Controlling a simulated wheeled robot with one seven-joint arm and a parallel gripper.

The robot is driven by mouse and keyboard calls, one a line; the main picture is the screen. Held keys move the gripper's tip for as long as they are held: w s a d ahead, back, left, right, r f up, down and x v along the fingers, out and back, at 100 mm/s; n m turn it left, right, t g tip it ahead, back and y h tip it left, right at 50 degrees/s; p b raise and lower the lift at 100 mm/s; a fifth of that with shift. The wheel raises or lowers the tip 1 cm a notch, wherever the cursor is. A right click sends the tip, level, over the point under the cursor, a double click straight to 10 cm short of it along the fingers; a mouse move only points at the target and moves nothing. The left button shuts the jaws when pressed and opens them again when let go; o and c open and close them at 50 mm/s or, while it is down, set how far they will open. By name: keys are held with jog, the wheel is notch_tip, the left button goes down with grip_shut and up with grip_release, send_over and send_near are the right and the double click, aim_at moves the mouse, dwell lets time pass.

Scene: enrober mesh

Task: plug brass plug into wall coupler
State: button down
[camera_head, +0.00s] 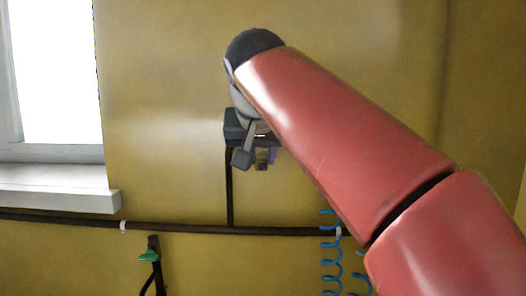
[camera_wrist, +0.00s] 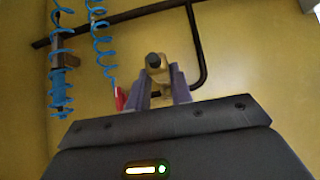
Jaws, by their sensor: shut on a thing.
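My gripper (camera_wrist: 160,92) has its purple-grey fingers closed on the brass plug (camera_wrist: 157,74), whose dark round end shows beyond the fingertips in the wrist view. In the head view my gripper (camera_head: 266,157) is in front of the wall, below my wrist, and a small brass part (camera_head: 262,167) shows under the fingers. I cannot make out the wall coupler clearly. A bent dark pipe (camera_wrist: 200,78) runs behind the fingers in the wrist view, and its end is hidden. Whether the plug touches anything is not visible.
A dark pipe (camera_head: 180,226) runs along the yellow wall. Blue coiled hoses (camera_head: 331,265) hang below my arm; a red piece (camera_wrist: 120,98) is close beside the fingers in the wrist view. A green-handled fitting (camera_head: 150,256) and a window sill (camera_head: 60,199) are at left.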

aim_at(264, 153)
jog(key=shift+v, duration=0.95)
jog(key=shift+s+d, duration=0.1)
jog(key=shift+d, duration=0.05)
jog(key=shift+s+r, duration=0.1)
jog(key=shift+w+d+p, duration=0.1)
jog(key=shift+w+p, duration=1.4)
jog(key=shift+w, duration=1.4)
jog(key=shift+w, duration=1.85)
jog(key=shift+w+d, duration=0.1)
jog(key=shift+w, duration=0.25)
jog(key=shift+w, duration=0.1)
